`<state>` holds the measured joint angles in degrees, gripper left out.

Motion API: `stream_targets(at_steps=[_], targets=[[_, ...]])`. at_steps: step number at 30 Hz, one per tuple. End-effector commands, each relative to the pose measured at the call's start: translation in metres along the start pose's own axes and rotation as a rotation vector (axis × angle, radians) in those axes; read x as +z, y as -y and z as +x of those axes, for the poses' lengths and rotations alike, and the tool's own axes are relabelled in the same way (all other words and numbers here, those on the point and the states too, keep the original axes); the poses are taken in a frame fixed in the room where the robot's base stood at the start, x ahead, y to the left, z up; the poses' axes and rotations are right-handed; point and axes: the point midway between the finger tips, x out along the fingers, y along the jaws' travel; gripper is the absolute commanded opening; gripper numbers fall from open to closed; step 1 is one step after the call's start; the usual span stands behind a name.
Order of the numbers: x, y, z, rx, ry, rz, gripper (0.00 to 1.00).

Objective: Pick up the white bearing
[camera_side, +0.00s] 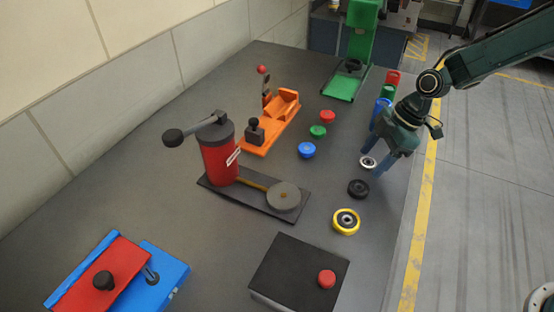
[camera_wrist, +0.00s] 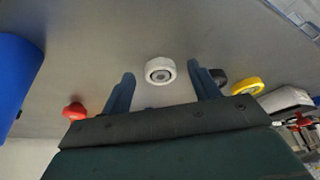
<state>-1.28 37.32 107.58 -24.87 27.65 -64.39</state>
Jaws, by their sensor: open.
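The white bearing (camera_side: 368,162) is a small ring with a dark centre, lying flat on the grey table near its right edge. My gripper (camera_side: 380,160) is right above or beside it in the side view, with its blue fingers pointing down. In the wrist view, the white bearing (camera_wrist: 160,71) sits between and beyond the two fingertips of my gripper (camera_wrist: 160,78). The fingers are spread and hold nothing. I cannot tell the exact height of the fingertips over the table.
A black bearing (camera_side: 358,188) and a yellow bearing (camera_side: 346,221) lie toward the front. Blue (camera_side: 306,150), green (camera_side: 318,131) and red (camera_side: 327,116) knobs lie to the left. A blue cylinder (camera_side: 381,108) stands behind my gripper. A red press (camera_side: 219,155) stands further left.

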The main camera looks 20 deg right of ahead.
Motion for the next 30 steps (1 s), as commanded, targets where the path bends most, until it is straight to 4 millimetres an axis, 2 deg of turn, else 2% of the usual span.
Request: stream_targets(at_steps=[1, 6, 8, 9, 22, 26, 30], targets=[[0.000, 0.000, 0.000, 0.000, 0.000, 0.000, 0.59], [0.000, 0.000, 0.000, 0.000, 0.000, 0.000, 0.26], [0.000, 0.000, 0.000, 0.000, 0.000, 0.000, 0.14], [0.000, 0.000, 0.000, 0.000, 0.000, 0.000, 0.11], [-0.003, -0.001, -0.006, 0.003, -0.002, -0.001, 0.11], [-0.007, -0.001, -0.017, 0.003, -0.001, -0.002, 0.11], [-0.015, -0.001, -0.035, 0.006, -0.002, -0.002, 0.11]])
